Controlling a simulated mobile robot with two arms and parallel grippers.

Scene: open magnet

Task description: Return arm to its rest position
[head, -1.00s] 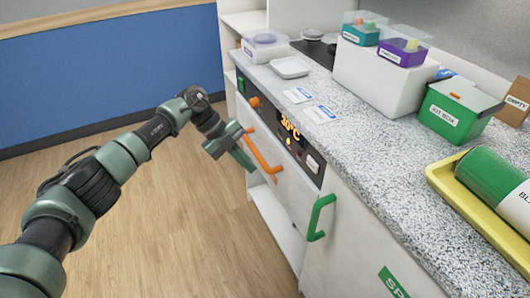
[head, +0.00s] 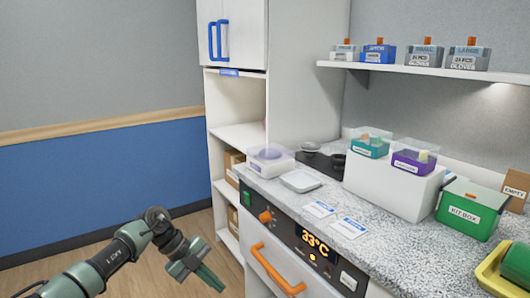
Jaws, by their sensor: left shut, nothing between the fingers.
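My left arm comes in from the lower left. Its gripper (head: 208,279) is shut and empty, in the air over the wooden floor, left of the counter front. It is apart from the orange drawer handle (head: 272,268). The drawer (head: 262,250) under the control panel looks closed. The panel display (head: 312,241) reads 33°C. My right gripper is not in view.
The speckled counter (head: 385,235) carries a white dish (head: 299,181), labels, a green kit box (head: 470,210) and a yellow tray (head: 492,272). A tall white cabinet (head: 238,100) with open shelves stands behind. Floor at the left is clear.

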